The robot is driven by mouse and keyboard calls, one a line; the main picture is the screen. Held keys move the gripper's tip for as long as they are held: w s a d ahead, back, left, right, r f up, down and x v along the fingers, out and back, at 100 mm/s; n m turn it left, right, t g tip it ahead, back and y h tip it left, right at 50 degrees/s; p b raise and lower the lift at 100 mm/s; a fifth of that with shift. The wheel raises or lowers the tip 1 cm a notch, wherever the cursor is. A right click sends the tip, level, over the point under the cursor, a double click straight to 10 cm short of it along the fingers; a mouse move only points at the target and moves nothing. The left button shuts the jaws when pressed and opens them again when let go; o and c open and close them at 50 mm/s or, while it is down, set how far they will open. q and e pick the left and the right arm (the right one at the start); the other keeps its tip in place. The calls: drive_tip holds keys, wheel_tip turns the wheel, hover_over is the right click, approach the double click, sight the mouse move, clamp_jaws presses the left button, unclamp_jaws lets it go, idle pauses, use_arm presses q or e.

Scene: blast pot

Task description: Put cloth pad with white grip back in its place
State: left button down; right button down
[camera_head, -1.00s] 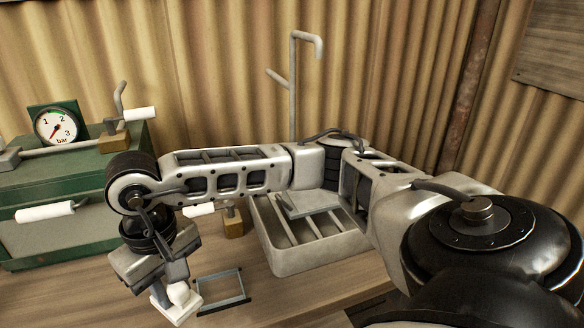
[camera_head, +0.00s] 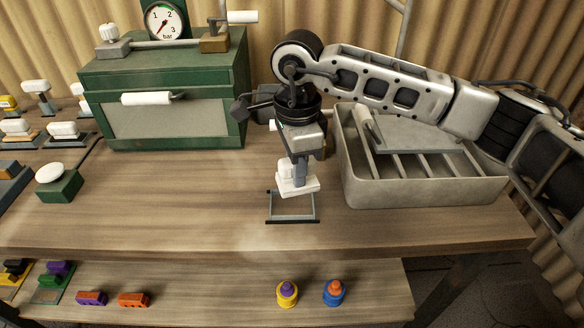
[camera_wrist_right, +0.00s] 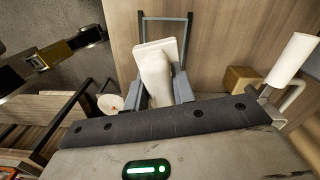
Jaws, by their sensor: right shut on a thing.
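My right gripper (camera_head: 300,168) points down and is shut on the white grip of the cloth pad (camera_head: 298,187). The pad is a white, flat piece below the fingers. A thin grey rectangular frame with dark corners (camera_head: 292,220) lies on the table. The pad is at the frame's far side in the head view and hides part of its far edge. I cannot tell whether the pad touches the table. In the right wrist view the pad (camera_wrist_right: 158,48) is between the fingers, with the frame (camera_wrist_right: 188,30) behind it. My left gripper is not in view.
A grey tray with ribs (camera_head: 420,190) stands right of the gripper. A green cabinet with a gauge (camera_head: 165,95) stands behind left. A white button on a green block (camera_head: 58,182) and several white-handled tools are at left. The table front is clear; a lower shelf holds small coloured pieces.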

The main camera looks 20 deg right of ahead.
sight(290, 182)
drive_tip(key=m, duration=0.1)
drive_tip(key=w+m, duration=0.1)
drive_tip(key=shift+a+m, duration=0.35)
drive_tip(key=shift+m, duration=0.05)
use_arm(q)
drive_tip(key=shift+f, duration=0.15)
use_arm(e)
drive_tip(key=shift+a+f+b, duration=0.1)
drive_tip(key=shift+b, duration=0.35)
wheel_tip(290, 182, down, 3)
drive_tip(key=shift+r+b, duration=0.1)
drive_tip(key=shift+b, duration=1.05)
drive_tip(key=shift+f+b, duration=0.55)
drive_tip(key=shift+f, duration=0.2)
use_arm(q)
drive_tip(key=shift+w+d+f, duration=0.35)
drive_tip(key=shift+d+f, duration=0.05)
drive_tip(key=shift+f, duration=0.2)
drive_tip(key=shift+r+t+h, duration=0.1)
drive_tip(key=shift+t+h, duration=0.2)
